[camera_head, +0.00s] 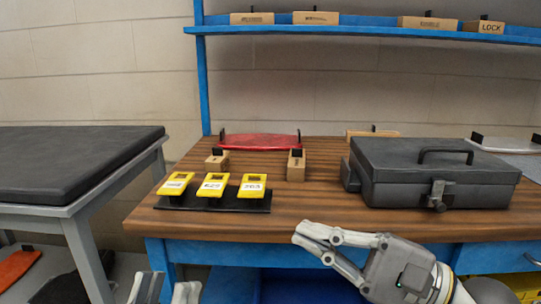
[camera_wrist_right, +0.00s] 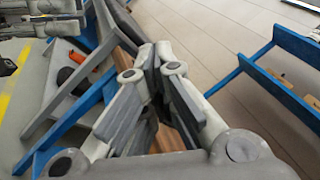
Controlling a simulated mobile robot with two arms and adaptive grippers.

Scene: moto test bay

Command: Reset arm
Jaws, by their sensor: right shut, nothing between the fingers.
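My right gripper (camera_head: 303,233) is in front of the workbench's front edge, below the middle of the top, pointing left. Its fingers are together and hold nothing. In the right wrist view its fingers (camera_wrist_right: 160,75) meet with nothing between them. My left gripper (camera_head: 168,287) shows only by its fingertips at the bottom left of the head view. The tips stand apart with nothing seen between them; the rest of that arm is out of frame.
The wooden workbench (camera_head: 310,208) carries yellow labelled devices (camera_head: 212,190) on a black base, a red part (camera_head: 258,141), small cardboard boxes and a closed dark case (camera_head: 430,175). A blue shelf (camera_head: 350,34) holds boxes above. A grey-topped table (camera_head: 70,170) stands left. The bench's front middle is clear.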

